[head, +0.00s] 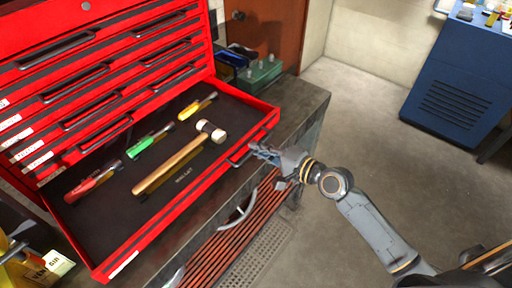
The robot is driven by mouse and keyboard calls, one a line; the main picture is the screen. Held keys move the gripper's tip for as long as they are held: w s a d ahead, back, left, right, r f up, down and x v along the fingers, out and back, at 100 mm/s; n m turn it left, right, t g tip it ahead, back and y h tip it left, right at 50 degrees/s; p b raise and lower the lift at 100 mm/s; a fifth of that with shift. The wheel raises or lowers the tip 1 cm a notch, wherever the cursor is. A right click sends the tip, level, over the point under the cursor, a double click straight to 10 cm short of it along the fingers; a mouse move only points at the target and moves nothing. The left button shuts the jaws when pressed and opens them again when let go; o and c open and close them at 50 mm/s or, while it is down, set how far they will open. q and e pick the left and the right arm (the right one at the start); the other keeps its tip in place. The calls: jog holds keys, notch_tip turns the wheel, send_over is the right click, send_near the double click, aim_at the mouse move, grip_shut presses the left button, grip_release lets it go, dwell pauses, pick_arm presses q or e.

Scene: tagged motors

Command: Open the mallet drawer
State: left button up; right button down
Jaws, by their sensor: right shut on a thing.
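The red mallet drawer (213,181) is pulled out from the red tool chest (150,14). Inside it lie a mallet (182,163) with a wooden handle and pale head, and three screwdrivers: red (92,182), green (141,146) and yellow (197,106). The fingertips are small and partly hidden against the handle. My left gripper is not in view.
Several shut drawers with dark handles (75,88) are above the open one. The chest stands on a dark workbench (300,99) with a red slatted shelf (232,240) below. A blue cabinet (452,85) stands at the right. The floor between is clear.

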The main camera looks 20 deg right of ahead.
jog(key=shift+w+d, duration=0.25)
jog(key=shift+d, duration=0.2)
jog(key=c, duration=1.7)
grip_release()
jog(key=shift+f, duration=0.1)
jog(key=shift+c, duration=0.2)
jog(key=shift+w+d+f, duration=0.15)
jog(key=shift+w+d, duration=0.1)
jog(key=shift+s+a, duration=0.2)
jog(key=shift+a, duration=0.1)
jog(key=shift+s, duration=0.15)
jog(key=v, duration=1.2)
